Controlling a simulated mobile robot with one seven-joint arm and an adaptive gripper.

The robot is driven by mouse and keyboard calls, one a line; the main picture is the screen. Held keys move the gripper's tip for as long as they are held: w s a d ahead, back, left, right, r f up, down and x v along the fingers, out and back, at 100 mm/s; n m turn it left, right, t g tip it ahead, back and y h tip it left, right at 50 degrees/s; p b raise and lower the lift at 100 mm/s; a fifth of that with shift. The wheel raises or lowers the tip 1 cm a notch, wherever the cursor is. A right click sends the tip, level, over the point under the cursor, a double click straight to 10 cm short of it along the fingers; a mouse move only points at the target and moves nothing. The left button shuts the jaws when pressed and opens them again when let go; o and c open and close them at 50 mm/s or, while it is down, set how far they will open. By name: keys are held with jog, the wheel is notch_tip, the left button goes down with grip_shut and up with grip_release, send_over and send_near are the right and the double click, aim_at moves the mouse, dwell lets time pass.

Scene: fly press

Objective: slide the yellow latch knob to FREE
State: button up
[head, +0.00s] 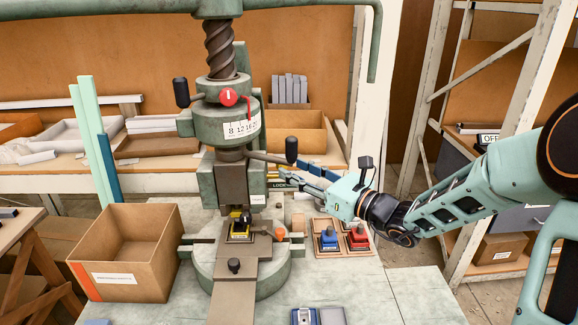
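The fly press (228,120) stands in the middle of the head view with its ram lowered over the bed. A green plate lettered LOCK (281,187) is at the right side of its ram guide. My gripper (284,178) reaches in from the right, with its fingertips just at this plate. The fingers are small and partly merge with the plate, so their opening is unclear. I cannot make out the yellow latch knob; the fingers may hide it. No FREE lettering is readable.
A yellow and black piece (239,225) sits under the ram. Blue (329,239) and red (357,237) blocks sit in wooden trays at right. A ball-ended lever (291,150) sticks out above my gripper. An open cardboard box (127,250) stands at left.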

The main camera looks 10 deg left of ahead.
jog(key=shift+x, duration=1.55)
jog(key=shift+c, duration=0.3)
jog(key=shift+d, duration=0.1)
grip_shut()
